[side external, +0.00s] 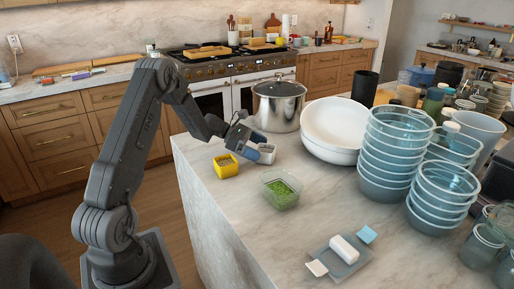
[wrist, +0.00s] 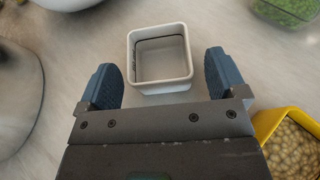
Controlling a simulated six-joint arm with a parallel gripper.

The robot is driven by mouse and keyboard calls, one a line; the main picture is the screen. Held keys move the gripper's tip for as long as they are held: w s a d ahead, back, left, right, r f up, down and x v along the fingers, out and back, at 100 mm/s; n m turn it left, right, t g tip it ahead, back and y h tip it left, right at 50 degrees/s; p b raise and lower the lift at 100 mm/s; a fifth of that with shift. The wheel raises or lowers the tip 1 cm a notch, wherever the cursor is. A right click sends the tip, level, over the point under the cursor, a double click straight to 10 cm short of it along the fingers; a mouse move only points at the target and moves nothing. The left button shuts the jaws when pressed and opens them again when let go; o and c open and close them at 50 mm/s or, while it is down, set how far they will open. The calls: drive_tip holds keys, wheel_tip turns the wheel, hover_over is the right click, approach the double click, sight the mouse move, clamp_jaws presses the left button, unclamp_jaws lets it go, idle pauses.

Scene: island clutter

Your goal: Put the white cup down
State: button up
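The white cup (wrist: 160,87) is a small square container with a dark line inside its rim. In the wrist view it sits between and just beyond the tips of my gripper (wrist: 162,75). The blue-grey fingers are spread apart, with a visible gap at the right finger and a very narrow one at the left. The cup also shows in the side view (side external: 268,153), upright at the marble counter, partly hidden by my gripper (side external: 250,147). It appears to rest on the counter, and its inside looks empty.
A yellow container (side external: 226,167) of beige beans stands left of the cup. A clear tub of green peas (side external: 281,191) is in front. A steel pot (side external: 278,107) and stacked white bowls (side external: 333,126) stand behind. Stacked glass bowls (side external: 386,160) crowd the right.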

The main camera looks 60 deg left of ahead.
drive_tip(key=shift+o, duration=0.2)
drive_tip(key=v, duration=1.3)
drive_tip(key=shift+s+a+r, duration=0.2)
drive_tip(key=shift+s+a, duration=0.05)
drive_tip(key=s+d+r+m+g+y, duration=0.1)
drive_tip(key=d+r+m+g, duration=0.2)
drive_tip(key=d, duration=0.5)
drive_tip(key=d+r+m+g+y, duration=0.1)
drive_tip(key=d+r+m+g, duration=0.15)
drive_tip(key=d+m, duration=0.35)
drive_tip(key=s+d+r+m+g+y, duration=0.1)
drive_tip(key=d+r+m+y, duration=0.15)
drive_tip(key=d, duration=0.65)
drive_tip(key=s+d+r+m+t+y, duration=0.2)
drive_tip(key=s+d+m+y, duration=0.3)
drive_tip(key=s+d+m, duration=0.7)
drive_tip(key=s+m, duration=0.3)
drive_tip(key=shift+r+t, duration=0.2)
drive_tip(key=shift+t, duration=0.15)
